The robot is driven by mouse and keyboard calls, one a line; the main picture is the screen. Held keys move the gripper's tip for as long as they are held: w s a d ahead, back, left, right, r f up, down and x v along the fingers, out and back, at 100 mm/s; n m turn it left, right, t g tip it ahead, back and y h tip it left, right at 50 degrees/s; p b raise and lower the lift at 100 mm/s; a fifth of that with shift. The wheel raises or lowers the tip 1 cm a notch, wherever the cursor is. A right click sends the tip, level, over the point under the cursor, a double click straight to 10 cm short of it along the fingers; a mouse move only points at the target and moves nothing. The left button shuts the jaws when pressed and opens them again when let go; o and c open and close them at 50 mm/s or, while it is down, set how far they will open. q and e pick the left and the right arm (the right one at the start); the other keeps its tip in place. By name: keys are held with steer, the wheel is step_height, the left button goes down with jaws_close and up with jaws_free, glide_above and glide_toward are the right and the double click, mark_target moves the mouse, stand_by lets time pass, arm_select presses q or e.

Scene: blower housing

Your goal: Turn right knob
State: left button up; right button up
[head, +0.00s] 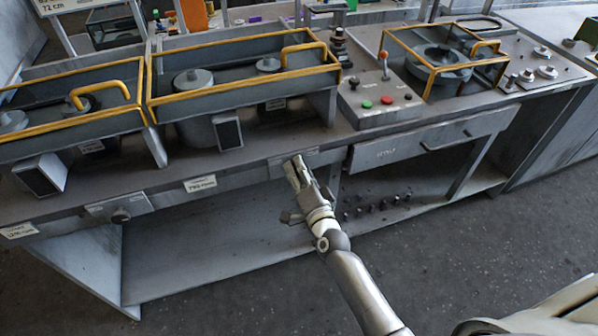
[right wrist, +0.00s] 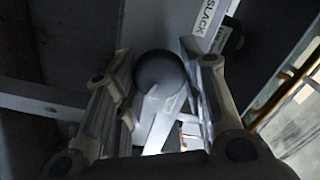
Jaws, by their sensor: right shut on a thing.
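My right gripper (head: 295,168) reaches up to a small metal plate (head: 314,156) on the front edge of the bench in the head view. In the right wrist view the right knob (right wrist: 160,72) is a dark, rounded knob between the two fingers, and my right gripper (right wrist: 156,68) is shut on it. In the head view the fingers hide this knob. A second, similar dark knob (head: 121,216) sits on a plate further left along the same edge. My left gripper is not in view.
Grey housings with yellow rails (head: 245,75) stand on the bench above. A control box (head: 381,101) with a red-topped lever and buttons stands right of them. A drawer (head: 432,139) lies to the right. Below is a shelf (head: 215,260) with small dark parts at its right.

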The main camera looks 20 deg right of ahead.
steer(key=o, duration=1)
steer(key=s, duration=1.2)
steer(key=shift+d, duration=0.25)
